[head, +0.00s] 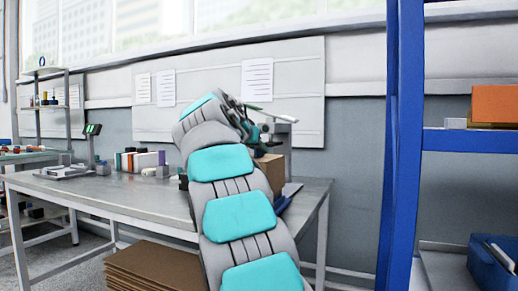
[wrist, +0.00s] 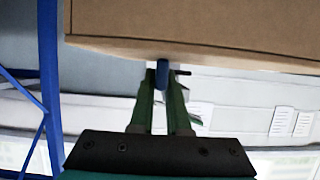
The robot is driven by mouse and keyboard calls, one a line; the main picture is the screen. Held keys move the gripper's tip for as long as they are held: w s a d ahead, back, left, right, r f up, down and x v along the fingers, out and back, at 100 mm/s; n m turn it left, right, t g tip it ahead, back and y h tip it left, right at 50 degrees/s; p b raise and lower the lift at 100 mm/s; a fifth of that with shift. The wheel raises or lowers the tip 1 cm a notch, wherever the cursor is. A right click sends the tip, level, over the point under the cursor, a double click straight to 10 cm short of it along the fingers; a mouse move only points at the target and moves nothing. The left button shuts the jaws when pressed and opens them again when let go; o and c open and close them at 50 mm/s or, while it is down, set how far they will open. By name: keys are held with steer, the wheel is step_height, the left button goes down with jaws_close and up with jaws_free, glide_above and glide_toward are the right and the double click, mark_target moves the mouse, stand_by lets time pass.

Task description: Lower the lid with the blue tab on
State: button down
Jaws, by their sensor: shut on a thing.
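In the wrist view the blue tab (wrist: 162,72) stands at the edge of a brown cardboard-coloured panel (wrist: 205,28). My gripper (wrist: 162,84) has its green fingers closed around the tab, close to the panel's edge. I cannot tell whether this panel is the lid or a side of the box. In the head view a brown box (head: 270,167) stands at the right end of the grey workbench (head: 120,192), partly behind my arm. My fingertips and the tab are hidden or too small to make out there.
A blue shelf frame (head: 405,150) rises on the right, holding an orange box (head: 495,104) and a blue bin (head: 490,262). Flat cardboard (head: 155,268) lies below the bench.

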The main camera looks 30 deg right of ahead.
steer(key=shift+f, duration=0.45)
steer(key=c, duration=0.8)
jaws_free()
steer(key=v, duration=0.7)
steer(key=shift+s+a+r+b, duration=0.15)
steer(key=shift+a+r+b, duration=0.05)
steer(key=shift+a+b, duration=0.1)
steer(key=shift+s+a, duration=0.1)
